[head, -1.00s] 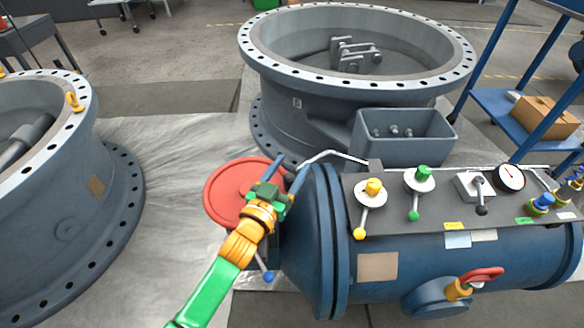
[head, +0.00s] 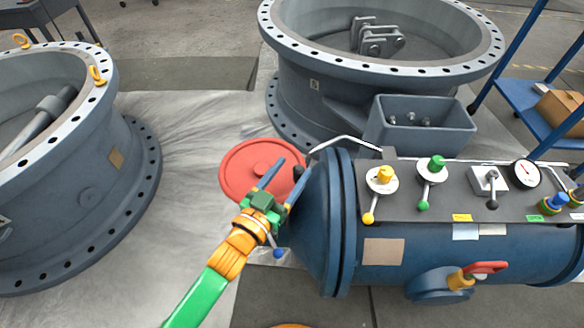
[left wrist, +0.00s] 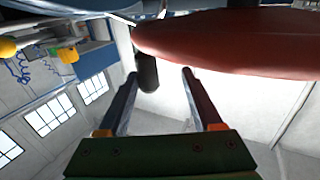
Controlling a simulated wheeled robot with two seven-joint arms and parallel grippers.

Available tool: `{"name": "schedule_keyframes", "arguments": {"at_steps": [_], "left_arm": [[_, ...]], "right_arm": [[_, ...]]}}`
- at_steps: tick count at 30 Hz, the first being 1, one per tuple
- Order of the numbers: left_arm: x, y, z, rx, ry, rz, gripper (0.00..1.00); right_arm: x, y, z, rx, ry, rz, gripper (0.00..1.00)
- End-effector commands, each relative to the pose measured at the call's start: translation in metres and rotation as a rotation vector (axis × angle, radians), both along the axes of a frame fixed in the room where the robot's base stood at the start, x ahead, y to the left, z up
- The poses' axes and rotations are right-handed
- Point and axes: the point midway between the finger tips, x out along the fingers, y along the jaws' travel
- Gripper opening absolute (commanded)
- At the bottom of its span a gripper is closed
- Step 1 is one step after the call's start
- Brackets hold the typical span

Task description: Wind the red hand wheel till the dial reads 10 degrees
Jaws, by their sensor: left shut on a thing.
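The red hand wheel (head: 245,170) is at the left end of the blue tank. In the left wrist view its rim (left wrist: 230,42) spans the upper right. My left gripper (head: 284,178) is at the wheel's right edge and shut on its black handle (head: 299,172). In the left wrist view the handle (left wrist: 147,72) hangs below the rim between my fingers (left wrist: 160,75), closer to the left finger. The white dial (head: 526,173) is on the tank's top panel at the right; its reading is too small to tell. My right gripper is not in view.
The blue tank (head: 335,265) carries a yellow lever (head: 383,176), a green lever (head: 433,168) and a small red handle (head: 490,267). A grey bin (head: 420,130) is behind it. Large valve bodies stand at the left (head: 85,195) and back (head: 335,100).

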Motion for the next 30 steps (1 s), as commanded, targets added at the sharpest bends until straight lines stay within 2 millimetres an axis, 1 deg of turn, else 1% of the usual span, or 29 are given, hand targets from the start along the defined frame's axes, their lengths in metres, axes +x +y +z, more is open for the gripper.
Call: {"name": "schedule_keyframes", "arguments": {"at_steps": [2,17,24,30], "left_arm": [[-0.003,0.002,0.000,0.001,0.002,0.002,0.61],[-0.047,0.024,0.001,0.001,0.003,0.001,0.61],[-0.067,0.034,0.000,0.001,0.003,0.001,0.61],[-0.073,0.037,0.000,0.000,0.001,0.000,0.61]], "right_arm": [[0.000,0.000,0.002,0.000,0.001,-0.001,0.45],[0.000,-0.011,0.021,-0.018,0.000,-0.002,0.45],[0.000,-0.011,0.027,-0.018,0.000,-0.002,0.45],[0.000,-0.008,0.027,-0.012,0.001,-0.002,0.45]]}}
